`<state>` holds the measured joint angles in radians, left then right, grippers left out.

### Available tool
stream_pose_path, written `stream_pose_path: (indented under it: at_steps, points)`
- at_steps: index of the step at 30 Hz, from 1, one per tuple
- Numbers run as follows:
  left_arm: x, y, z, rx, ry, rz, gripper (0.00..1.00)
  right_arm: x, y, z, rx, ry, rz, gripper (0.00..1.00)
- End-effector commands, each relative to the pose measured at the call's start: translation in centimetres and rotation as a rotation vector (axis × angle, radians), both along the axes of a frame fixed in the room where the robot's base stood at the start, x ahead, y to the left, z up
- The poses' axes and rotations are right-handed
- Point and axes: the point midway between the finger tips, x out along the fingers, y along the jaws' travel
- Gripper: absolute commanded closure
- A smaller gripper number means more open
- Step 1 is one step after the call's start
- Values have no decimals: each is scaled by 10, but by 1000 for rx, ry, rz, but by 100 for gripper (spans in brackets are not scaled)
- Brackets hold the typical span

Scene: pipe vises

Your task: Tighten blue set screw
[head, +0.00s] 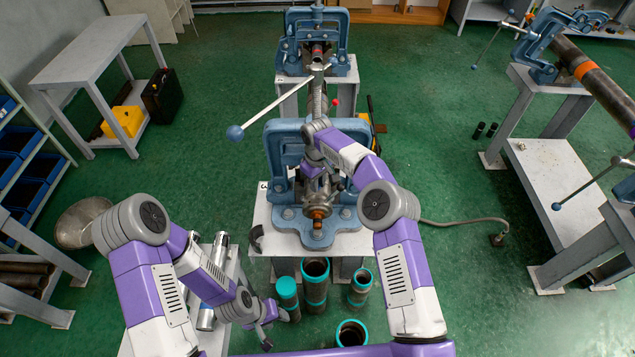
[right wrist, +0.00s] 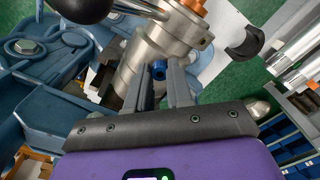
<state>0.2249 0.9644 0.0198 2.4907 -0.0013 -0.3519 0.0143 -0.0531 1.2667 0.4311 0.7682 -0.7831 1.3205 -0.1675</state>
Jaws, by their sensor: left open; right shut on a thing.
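The blue set screw (right wrist: 159,69) sits on the side of a metal cylindrical fitting (right wrist: 150,55) in the right wrist view. My right gripper (right wrist: 161,76) has its two grey fingers on either side of the screw, shut on it. In the head view my right gripper (head: 312,160) is at the near blue pipe vise (head: 285,135), and my own arm hides the screw there. The fitting, with an orange-brown end, also shows below it. My left gripper (head: 266,322) is low at the left, open and empty, beside the teal-ended pipes.
A long handle with a blue ball (head: 235,132) reaches left from the near vise. Teal-ended pipes (head: 315,275) stand in front of its stand. Another blue vise (head: 293,45) is behind. Metal tubes (head: 215,270) lie left, near my left arm.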

Motion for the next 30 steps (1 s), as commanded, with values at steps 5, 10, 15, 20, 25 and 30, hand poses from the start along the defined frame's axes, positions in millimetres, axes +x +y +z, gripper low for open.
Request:
stream_pose_path:
  at_steps: [5, 10, 15, 20, 25, 30]
  points:
    - [0, 0, 0, 0, 0, 0, 54, 0, 0, 1, 0, -2, 1, 66]
    - [0, 0, 0, 0, 0, 0, 54, 0, 0, 1, 1, -2, 1, 54]
    - [0, 0, 0, 0, 0, 0, 54, 0, 0, 1, 1, -1, 2, 54]
    - [0, 0, 0, 0, 0, 0, 54, 1, 0, 14, 0, -4, 0, 54]
    - [0, 0, 0, 0, 0, 0, 54, 1, 0, 44, 1, -6, 1, 54]
    - [0, 0, 2, 0, 0, 0, 54, 1, 0, 68, 0, -4, 0, 54]
